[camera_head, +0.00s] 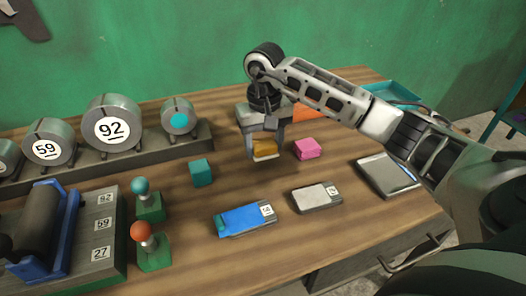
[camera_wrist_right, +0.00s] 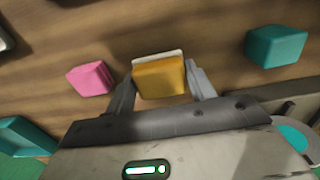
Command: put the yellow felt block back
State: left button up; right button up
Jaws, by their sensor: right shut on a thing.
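The yellow felt block (camera_head: 264,147) is between the fingers of my right gripper (camera_head: 264,155), with a pale layer along one edge. In the right wrist view the block (camera_wrist_right: 160,78) sits between the two fingertips (camera_wrist_right: 160,85), which are shut on it. The gripper points down over the wooden table; I cannot tell whether the block touches the table. My left gripper is not in view.
A pink block (camera_head: 307,148) lies just right of the gripper and a teal block (camera_head: 201,172) to its left. A blue case (camera_head: 243,219) and a grey case (camera_head: 316,197) lie in front. Numbered cylinders (camera_head: 112,124) stand on a rack at back left. A teal tray (camera_head: 392,92) is at back right.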

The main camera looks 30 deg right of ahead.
aim_at(263, 153)
jog(key=shift+w+f+p, duration=0.15)
jog(key=shift+f+p, duration=0.1)
jog(key=shift+f, duration=0.7)
jog(key=shift+w+f+p, duration=0.1)
jog(key=shift+f+p, duration=0.1)
jog(key=shift+f, duration=0.75)
jog(key=shift+f, duration=0.15)
jog(key=o, duration=1)
jog(key=shift+c, duration=0.2)
jog(key=shift+r, duration=0.3)
notch_tip(263, 153, up, 12)
jog(key=shift+f+b, duration=0.1)
jog(key=shift+b, duration=0.65)
